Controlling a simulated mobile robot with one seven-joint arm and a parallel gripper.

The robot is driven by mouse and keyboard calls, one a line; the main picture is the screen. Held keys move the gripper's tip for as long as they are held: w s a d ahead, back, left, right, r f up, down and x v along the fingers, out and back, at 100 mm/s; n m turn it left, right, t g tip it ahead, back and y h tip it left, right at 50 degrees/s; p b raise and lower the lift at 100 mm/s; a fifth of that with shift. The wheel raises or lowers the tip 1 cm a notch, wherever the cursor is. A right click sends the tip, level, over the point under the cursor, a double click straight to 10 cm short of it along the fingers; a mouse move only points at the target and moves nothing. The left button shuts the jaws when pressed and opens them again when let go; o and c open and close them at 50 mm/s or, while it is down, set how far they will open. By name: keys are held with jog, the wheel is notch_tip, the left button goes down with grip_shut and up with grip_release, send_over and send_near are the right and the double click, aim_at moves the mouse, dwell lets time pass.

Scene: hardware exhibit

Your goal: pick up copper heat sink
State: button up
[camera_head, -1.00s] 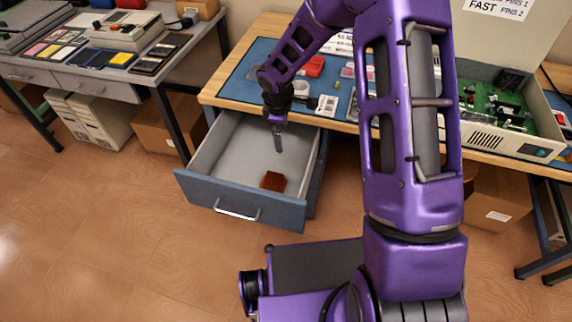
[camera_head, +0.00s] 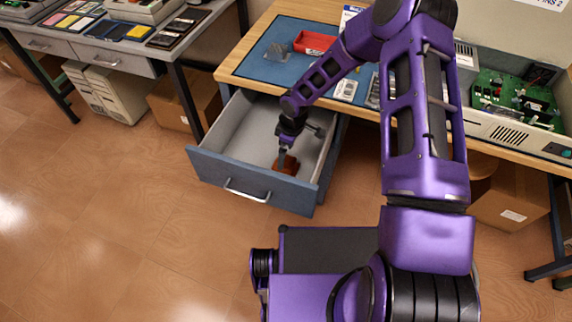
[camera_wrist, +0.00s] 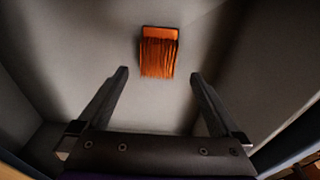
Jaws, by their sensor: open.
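The copper heat sink (camera_head: 290,165) is a small orange-brown finned block lying on the floor of the open drawer (camera_head: 226,172), near its front right. In the wrist view the copper heat sink (camera_wrist: 159,52) lies ahead of the fingertips, roughly centred between them, with its fins facing the gripper. My gripper (camera_head: 282,158) is inside the drawer, above and beside the heat sink, and hides part of it in the head view. In the wrist view my gripper (camera_wrist: 159,73) has its two fingers wide apart with nothing between them.
The drawer walls stand around my gripper on all sides. The workbench top (camera_head: 262,28) is above and behind the drawer, with a blue mat (camera_head: 255,62), a red tray (camera_head: 314,42) and an opened device with a green board (camera_head: 515,98). Cardboard boxes stand under the bench.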

aim_at(286, 160)
jog(key=shift+w+f, duration=0.2)
jog(key=shift+f, duration=2.55)
jog(key=shift+c, duration=0.2)
jog(key=shift+r, duration=0.1)
jog(key=c, duration=1)
